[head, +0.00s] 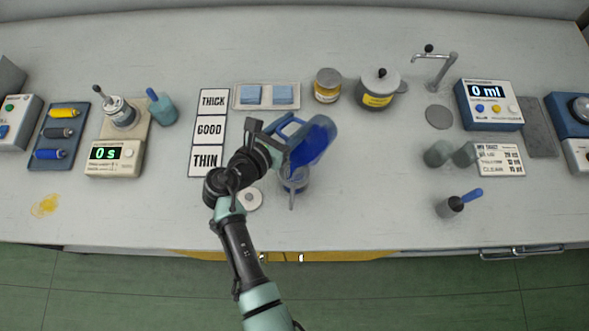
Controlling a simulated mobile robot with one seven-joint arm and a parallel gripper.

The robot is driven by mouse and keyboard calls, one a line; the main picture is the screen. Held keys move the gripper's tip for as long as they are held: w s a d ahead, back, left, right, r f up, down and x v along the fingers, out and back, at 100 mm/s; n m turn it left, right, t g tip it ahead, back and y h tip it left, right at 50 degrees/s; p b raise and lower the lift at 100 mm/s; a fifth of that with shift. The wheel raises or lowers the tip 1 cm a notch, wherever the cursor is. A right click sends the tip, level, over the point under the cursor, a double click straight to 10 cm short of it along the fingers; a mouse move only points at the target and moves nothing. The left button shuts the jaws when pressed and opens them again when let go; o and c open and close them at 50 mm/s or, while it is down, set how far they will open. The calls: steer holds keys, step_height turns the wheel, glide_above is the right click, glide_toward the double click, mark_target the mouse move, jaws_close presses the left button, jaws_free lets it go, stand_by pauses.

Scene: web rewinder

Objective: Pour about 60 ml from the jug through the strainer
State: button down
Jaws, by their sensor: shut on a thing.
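A clear jug (316,141) with blue liquid in it hangs above the middle of the bench. My gripper (277,140) is shut on the jug's handle side, to the left of the jug. Below the jug is a grey-blue vessel (297,184) with a thin handle towards the bench's front edge; this looks like the strainer, perhaps over a cup. The jug covers much of it. I cannot make out a stream of liquid between them.
A white disc (250,200) lies left of the strainer. A THICK/GOOD/THIN chart (209,131) lies left of my gripper. A blue meter (488,104) at right reads 0 ml; a timer (115,155) at left reads 0 s. The bench between strainer and grey cups (438,153) is clear.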

steer(key=shift+w+d+r+b, duration=0.1)
steer(key=shift+w+d+b, duration=0.2)
steer(key=shift+s+a+r+t+h+b, duration=0.15)
steer(key=shift+r+t+h+b, duration=0.35)
steer(key=shift+b, duration=0.65)
stand_by(1.5)
steer(key=shift+p, duration=0.3)
steer(key=shift+d+r+g+y+p, duration=0.2)
steer(key=shift+g+y+p, duration=0.15)
steer(key=shift+p, duration=0.65)
steer(key=f+g+y+p, duration=0.1)
steer(key=p, duration=0.5)
steer(key=shift+g+y, duration=0.25)
steer(key=shift+g, duration=0.1)
steer(key=shift+a+f, duration=0.1)
steer(key=shift+f, duration=0.4)
steer(key=shift+r, duration=0.1)
